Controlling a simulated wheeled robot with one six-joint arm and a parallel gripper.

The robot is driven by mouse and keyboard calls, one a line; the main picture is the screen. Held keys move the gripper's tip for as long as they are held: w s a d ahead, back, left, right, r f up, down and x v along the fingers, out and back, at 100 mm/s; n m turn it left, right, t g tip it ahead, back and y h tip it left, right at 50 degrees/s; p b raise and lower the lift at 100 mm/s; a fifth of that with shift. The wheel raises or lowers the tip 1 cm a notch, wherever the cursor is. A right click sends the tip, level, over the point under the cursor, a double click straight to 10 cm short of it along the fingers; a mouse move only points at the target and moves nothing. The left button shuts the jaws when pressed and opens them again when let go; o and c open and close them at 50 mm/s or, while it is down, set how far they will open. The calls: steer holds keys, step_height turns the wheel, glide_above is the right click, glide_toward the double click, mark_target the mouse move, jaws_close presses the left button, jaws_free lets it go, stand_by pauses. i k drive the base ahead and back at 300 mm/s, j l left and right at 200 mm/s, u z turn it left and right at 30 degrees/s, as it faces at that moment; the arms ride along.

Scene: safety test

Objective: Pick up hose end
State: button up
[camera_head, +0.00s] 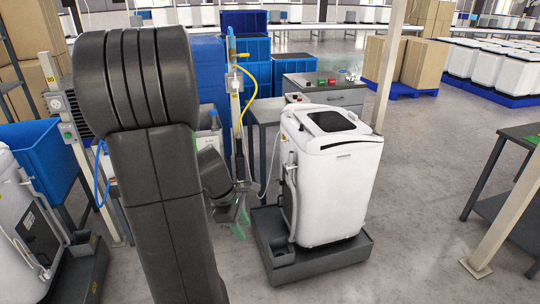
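A white top-loading washing machine (338,178) stands upright in a dark grey tray (335,258) right of centre. A grey hose (291,200) runs down its left side towards a small box-like part at the tray's front left. I cannot tell for certain which tip is the hose end. My gripper (240,222), dark with green fingertips, hangs low to the left of the machine, apart from the hose. It is small and partly hidden by my arm, so its opening is unclear. I see nothing held in it.
A second white machine (22,225) with a grey hose stands in a tray at the left edge. Behind are a grey workbench (335,97) with buttons, blue crates (243,48) and a yellow coiled hose (252,85). A pale post (505,215) and dark table stand right. Floor between is clear.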

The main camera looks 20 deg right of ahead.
mark_target(291, 163)
steer(key=i+l+u, duration=0.2)
steer(key=l, duration=0.4)
steer(key=i+l+u, duration=0.25)
steer(key=l, duration=0.4)
steer(key=i+l+u, duration=0.2)
steer(key=l, duration=0.45)
steer(key=i+l+u, duration=0.1)
steer(key=l+u, duration=0.15)
steer(key=l, duration=0.45)
steer(key=l+u, duration=0.2)
steer(key=l, duration=0.45)
